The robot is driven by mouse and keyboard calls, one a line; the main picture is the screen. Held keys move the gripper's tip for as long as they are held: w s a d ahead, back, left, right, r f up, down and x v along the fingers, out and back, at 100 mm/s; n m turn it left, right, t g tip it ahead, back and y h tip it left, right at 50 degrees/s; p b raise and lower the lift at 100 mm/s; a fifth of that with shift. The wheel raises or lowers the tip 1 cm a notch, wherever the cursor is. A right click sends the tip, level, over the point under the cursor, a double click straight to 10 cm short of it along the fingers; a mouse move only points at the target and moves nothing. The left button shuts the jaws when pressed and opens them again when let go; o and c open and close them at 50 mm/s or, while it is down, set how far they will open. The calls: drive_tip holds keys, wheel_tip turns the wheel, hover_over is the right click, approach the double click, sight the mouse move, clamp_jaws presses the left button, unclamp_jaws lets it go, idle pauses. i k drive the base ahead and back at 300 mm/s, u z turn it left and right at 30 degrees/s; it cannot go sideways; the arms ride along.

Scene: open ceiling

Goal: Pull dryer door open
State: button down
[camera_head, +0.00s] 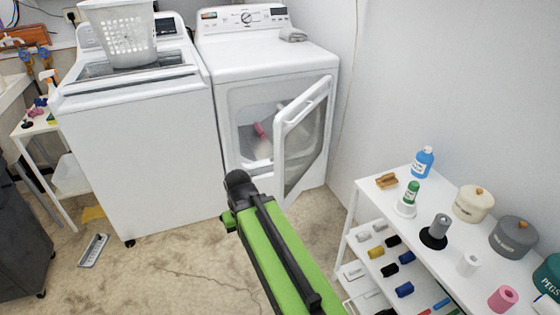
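The white dryer (268,62) stands against the back wall, right of the washer. Its door (303,137) stands partly open, swung out from the right side, with its free edge toward me. The opening shows left of the door, with a pink item (259,130) and pale shapes inside. My gripper (238,184) is at the black end of my green arm, low in front of the dryer and left of the door's lower free edge. Its fingers cannot be made out, and I cannot tell whether it touches the door.
A white washer (140,145) with a laundry basket (122,35) on top stands left. A white shelf unit (365,185) with bottles, jars and spools is close on the right. A dark cabinet (20,230) is at left. A grey floor piece (93,250) lies before the washer. Floor between is mostly clear.

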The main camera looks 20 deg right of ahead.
sight(313, 107)
drive_tip(key=u, duration=0.95)
drive_tip(key=i, duration=1.45)
drive_tip(key=z, duration=0.4)
